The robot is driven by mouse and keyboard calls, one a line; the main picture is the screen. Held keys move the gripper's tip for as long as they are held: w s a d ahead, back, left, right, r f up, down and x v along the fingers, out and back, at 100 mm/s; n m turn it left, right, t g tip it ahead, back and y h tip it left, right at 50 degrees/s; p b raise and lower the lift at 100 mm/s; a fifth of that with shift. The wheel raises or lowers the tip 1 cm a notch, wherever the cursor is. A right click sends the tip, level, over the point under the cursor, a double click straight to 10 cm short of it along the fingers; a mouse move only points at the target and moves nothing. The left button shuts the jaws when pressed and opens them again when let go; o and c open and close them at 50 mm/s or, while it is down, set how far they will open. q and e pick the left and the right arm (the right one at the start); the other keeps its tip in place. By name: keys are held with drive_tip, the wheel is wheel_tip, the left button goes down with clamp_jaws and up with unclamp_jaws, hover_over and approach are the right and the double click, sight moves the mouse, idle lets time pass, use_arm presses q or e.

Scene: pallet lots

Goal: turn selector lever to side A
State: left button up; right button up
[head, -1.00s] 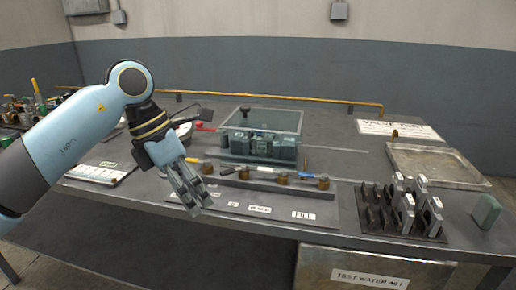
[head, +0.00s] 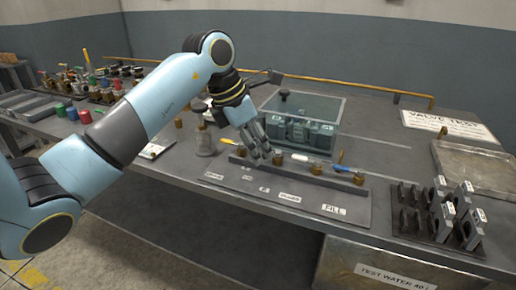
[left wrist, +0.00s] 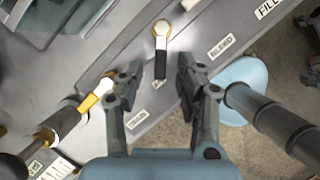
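A short lever with a black handle (left wrist: 161,64) and a pale round hub (left wrist: 161,28) shows in the left wrist view; it looks like the selector lever. Its handle points down the picture toward a small label I cannot read surely. My left gripper (head: 265,155) is over the valve row in the head view and hides this lever there. In the left wrist view the left gripper (left wrist: 160,75) is open, its fingers either side of the black handle's lower part. I cannot tell whether they touch it. My right gripper is in neither view.
A yellow-handled lever (left wrist: 97,95) lies close to the left finger. White (head: 307,159) and blue (head: 343,168) levers stand to the right. A clear tank (head: 325,108) is behind the row. A rack of grey parts (head: 440,215) stands at the right. The label plate (head: 235,183) in front is clear.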

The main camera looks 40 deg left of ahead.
use_arm(q)
drive_tip(key=shift+w+d+f, duration=0.1)
drive_tip(key=shift+w+f, duration=0.05)
drive_tip(key=shift+f, duration=0.3)
drive_tip(key=shift+c, duration=0.2)
clamp_jaws()
drive_tip(key=shift+w+a+f+m+h+b, duration=0.15)
drive_tip(key=shift+w+a+m+h+b, duration=0.2)
drive_tip(key=shift+m+b, duration=0.75)
drive_tip(key=m+b, duration=0.1)
drive_tip(key=b, duration=0.1)
drive_tip(key=w+m+g+h+b, duration=0.1)
drive_tip(key=m+b, duration=0.1)
drive_tip(key=a+m+b, duration=0.1)
drive_tip(key=b, duration=0.1)
drive_tip(key=shift+w+a+m+g, duration=0.1)
drive_tip(key=shift+w+m+g, duration=0.2)
drive_tip(key=shift+g, duration=0.1)
drive_tip(key=shift+w+a+m+g+h+b, duration=0.15)
drive_tip(key=shift+w+m+g+b, duration=0.1)
drive_tip(key=shift+m+b, duration=0.3)
drive_tip(key=shift+w+m+g+h+b, duration=0.15)
drive_tip(key=shift+m+g+b, duration=0.15)
drive_tip(key=shift+m, duration=0.35)
drive_tip(key=shift+r, duration=0.2)
